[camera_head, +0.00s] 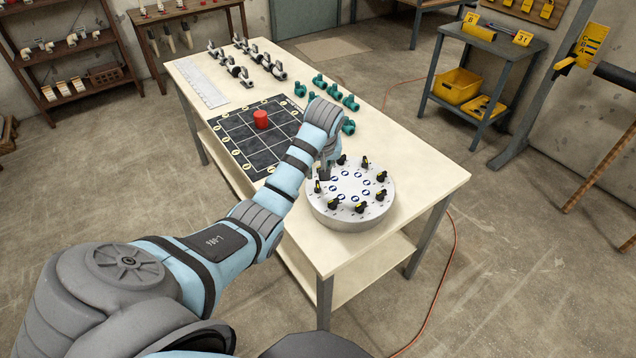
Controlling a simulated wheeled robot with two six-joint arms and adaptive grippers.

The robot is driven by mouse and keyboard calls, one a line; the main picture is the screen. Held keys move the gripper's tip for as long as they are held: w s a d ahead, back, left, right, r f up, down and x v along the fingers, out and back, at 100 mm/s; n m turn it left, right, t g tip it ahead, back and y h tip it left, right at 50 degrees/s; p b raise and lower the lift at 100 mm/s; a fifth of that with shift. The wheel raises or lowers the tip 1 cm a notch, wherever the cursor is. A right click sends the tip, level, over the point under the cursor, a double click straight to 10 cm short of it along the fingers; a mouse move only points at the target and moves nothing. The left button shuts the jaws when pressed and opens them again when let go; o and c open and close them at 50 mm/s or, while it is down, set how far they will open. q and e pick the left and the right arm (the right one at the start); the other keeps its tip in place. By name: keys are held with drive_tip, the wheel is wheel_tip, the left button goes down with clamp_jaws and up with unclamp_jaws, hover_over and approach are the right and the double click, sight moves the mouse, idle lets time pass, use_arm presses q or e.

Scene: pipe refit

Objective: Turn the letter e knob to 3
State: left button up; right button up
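A round grey panel (345,221) sits on the near right part of the table. Several black knobs with yellow marks, such as the front knob (360,207) and the right knob (381,176), stand in a ring on its top. Blue and white round labels lie inside the ring. The letters and numbers are too small to read, so I cannot tell which knob is e. My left gripper (325,172) points down at the panel's back left edge, close to a knob (318,187). Its fingers are small and partly hidden by my wrist. My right gripper is not in view.
The cream table (422,182) also holds a black grid board (247,150) with a red cylinder (261,119), teal pipe fittings (350,102), and grey and black valves (238,72). A cart (480,60) with a yellow bin (457,86) stands right. The table's right end is clear.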

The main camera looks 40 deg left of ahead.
sight(318, 184)
use_arm(q)
drive_tip(key=b+x, duration=0.3)
drive_tip(key=x, duration=0.8)
drive_tip(key=shift+f, duration=0.2)
drive_tip(key=shift+r, duration=0.1)
clamp_jaws()
